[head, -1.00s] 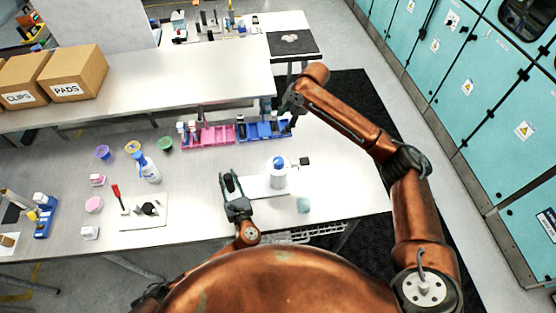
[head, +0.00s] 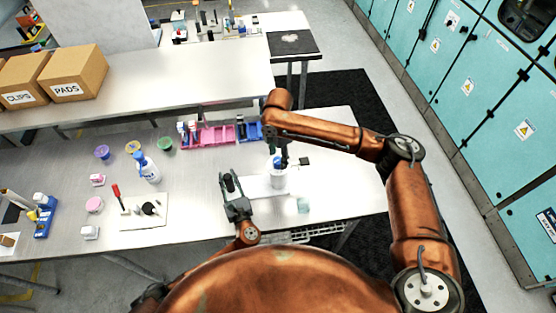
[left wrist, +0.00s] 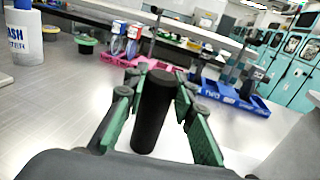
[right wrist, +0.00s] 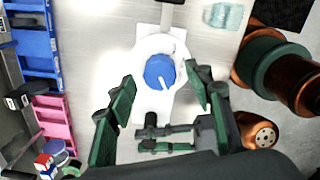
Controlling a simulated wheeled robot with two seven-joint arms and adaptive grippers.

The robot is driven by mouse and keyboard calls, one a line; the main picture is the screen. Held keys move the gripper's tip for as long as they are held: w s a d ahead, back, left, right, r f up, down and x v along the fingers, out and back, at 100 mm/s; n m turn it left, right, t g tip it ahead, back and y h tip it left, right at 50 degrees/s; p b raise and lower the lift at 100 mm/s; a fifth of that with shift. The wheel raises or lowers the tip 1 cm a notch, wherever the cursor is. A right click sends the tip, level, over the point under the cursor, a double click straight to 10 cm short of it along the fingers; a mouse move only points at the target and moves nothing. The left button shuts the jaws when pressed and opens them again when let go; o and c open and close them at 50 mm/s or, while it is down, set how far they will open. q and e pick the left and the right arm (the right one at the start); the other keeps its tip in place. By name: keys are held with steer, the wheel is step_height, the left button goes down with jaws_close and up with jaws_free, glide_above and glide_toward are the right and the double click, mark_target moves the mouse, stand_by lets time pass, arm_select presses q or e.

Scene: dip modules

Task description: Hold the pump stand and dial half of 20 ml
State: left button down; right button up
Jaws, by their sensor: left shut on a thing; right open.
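The pump stand has a white base plate (head: 256,187), a white round body (head: 278,180) and a blue dial with a pale pointer (right wrist: 160,72). My left gripper (head: 232,184) is shut around the stand's upright black post (left wrist: 152,112), left of the body. My right gripper (head: 281,158) is above the body, pointing down, and hides part of the dial in the head view. In the right wrist view its open fingers (right wrist: 160,80) lie either side of the dial, apart from it as far as I can tell.
A pale translucent block (head: 304,205) stands right of the base. Pink (head: 213,136) and blue (head: 250,132) racks stand behind. The table's front edge is close.

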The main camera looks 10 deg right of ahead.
steer(key=shift+f, duration=1.3)
steer(key=shift+c, duration=0.3)
steer(key=c, duration=1.1)
